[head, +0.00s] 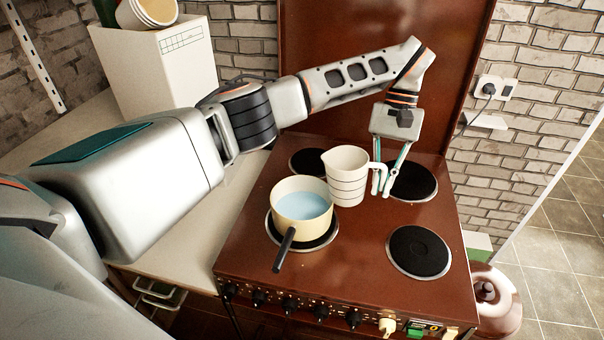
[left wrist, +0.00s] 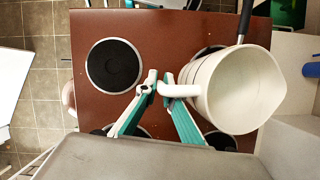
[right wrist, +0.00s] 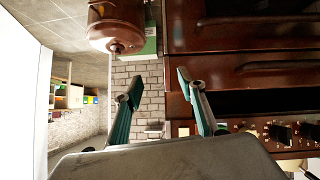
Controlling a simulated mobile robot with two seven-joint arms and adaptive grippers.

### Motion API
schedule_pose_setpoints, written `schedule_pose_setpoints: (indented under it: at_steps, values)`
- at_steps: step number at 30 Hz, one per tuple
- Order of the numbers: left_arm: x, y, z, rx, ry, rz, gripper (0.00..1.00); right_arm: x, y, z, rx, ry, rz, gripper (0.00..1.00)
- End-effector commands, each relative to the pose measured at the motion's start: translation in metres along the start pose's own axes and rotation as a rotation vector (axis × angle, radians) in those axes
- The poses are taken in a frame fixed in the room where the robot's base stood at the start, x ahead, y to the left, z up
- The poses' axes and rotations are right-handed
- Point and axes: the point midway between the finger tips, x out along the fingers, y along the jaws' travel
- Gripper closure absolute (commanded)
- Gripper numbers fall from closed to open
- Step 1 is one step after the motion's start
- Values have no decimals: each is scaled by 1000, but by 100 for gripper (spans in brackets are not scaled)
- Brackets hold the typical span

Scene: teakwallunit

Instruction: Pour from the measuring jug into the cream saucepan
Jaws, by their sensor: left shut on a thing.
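The cream saucepan (head: 303,184) sits on the front left hotplate with pale blue liquid in it and its dark handle pointing forward. The white measuring jug (head: 347,180), marked with dark lines, is upright or nearly so, just behind and right of the pan. I cannot tell whether its base touches the hob. My left gripper (head: 380,187) is shut on the jug's handle. In the left wrist view the jug (left wrist: 250,90) hides the pan's bowl; its pale inside shows no clear liquid. My right gripper (right wrist: 158,88) is open and empty in front of the cooker.
The brown hob (head: 350,250) has a bare front right hotplate (head: 418,251) and a bare back right one (head: 412,182). A counter (head: 240,185) adjoins on the left, with a white box (head: 160,65). A brown lidded thing (head: 495,300) stands right of the cooker.

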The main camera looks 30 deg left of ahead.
Motion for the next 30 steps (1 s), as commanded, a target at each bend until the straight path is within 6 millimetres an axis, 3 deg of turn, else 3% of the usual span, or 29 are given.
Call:
schedule_pose_setpoints:
  at_steps: [8, 19, 30]
  values:
    - [1, -2, -2, -11, 2, -24, 100, -2, 1, 7, 9, -16, 6, 60]
    - [-26, -1, 9, -36, -10, -84, 100, -1, -5, 3, 14, -10, -1, 60]
    - [-26, 0, 10, -36, -12, -86, 100, -2, -2, 2, 3, -8, -2, 60]
